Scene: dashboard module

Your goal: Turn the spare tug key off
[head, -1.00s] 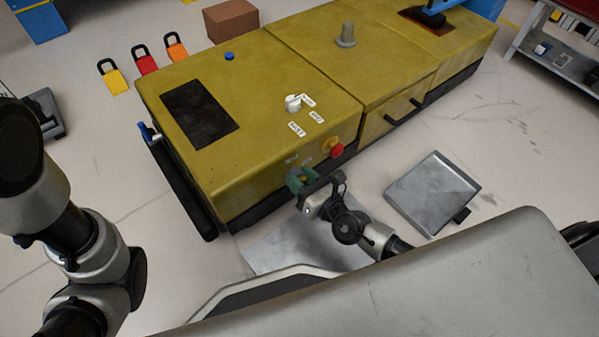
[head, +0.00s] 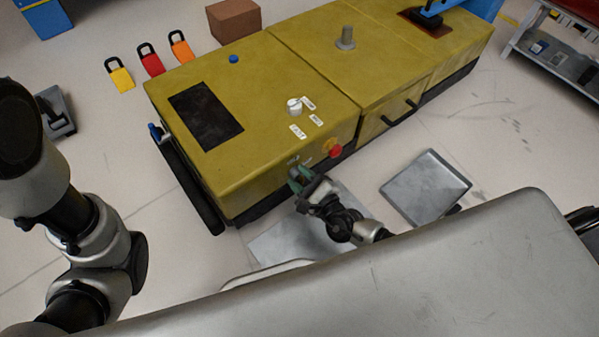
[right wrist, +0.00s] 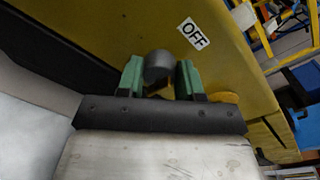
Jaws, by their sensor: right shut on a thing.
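The yellow tug (head: 270,75) stands on the floor. Its key switch is on the near side face, beside the red button (head: 335,151), and is mostly hidden by my gripper in the head view. In the right wrist view the grey rounded key (right wrist: 158,66) sits between the two green fingertips of my right gripper (right wrist: 160,78), which is shut on it. The OFF label (right wrist: 193,34) is on the yellow panel, up and to the right of the key. My right gripper also shows in the head view (head: 301,179), against the tug's side. My left gripper is out of view.
A white rotary knob (head: 295,106) with labels is on the tug's top. A flat grey pad (head: 425,188) lies on the floor at right. Yellow, red and orange padlock-shaped tags (head: 151,62) lie behind. A brown box (head: 233,20) stands at the back.

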